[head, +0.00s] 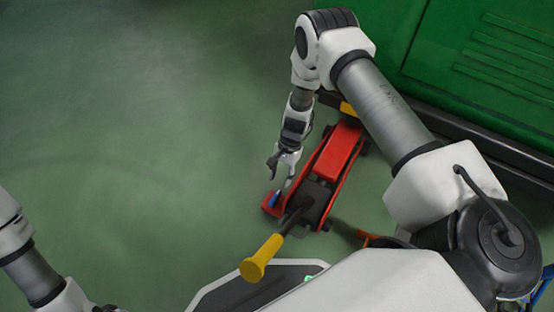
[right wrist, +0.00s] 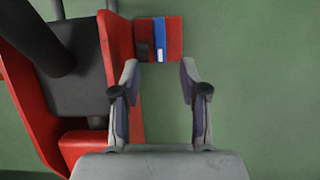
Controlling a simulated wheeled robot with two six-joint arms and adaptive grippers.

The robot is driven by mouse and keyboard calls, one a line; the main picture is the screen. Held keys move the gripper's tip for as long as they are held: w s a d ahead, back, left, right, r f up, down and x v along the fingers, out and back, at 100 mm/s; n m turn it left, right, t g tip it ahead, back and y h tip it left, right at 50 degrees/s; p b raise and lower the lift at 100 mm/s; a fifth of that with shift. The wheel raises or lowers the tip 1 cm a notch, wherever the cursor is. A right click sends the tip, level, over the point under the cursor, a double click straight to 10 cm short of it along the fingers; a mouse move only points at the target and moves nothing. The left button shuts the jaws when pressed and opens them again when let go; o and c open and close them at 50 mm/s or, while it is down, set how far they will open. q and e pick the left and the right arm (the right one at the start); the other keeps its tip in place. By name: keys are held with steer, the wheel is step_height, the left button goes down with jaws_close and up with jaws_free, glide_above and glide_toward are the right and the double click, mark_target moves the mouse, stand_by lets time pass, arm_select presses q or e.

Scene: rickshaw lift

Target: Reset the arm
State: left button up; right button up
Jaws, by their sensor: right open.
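My right gripper (head: 281,172) is open and empty in the head view, pointing down beside the rear end of a red floor jack (head: 339,152). In the right wrist view its two fingers (right wrist: 160,75) are spread apart. A small red block with a blue and white stripe (right wrist: 174,40) lies just beyond the fingertips, at the jack's side; it also shows in the head view (head: 271,203). The jack has a dark handle with a yellow grip (head: 262,258) that rises toward me. My left arm shows only at the lower left of the head view, and its gripper is out of view.
A large green metal body (head: 480,55) with a black lower edge stands at the upper right, close to the jack's far end. The green floor (head: 130,130) on the left is clear. A blue frame piece (head: 541,290) shows at the lower right.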

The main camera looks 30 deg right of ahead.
steer(key=v, duration=0.3)
steer(key=shift+d+r, duration=0.1)
steer(key=shift+r, duration=0.15)
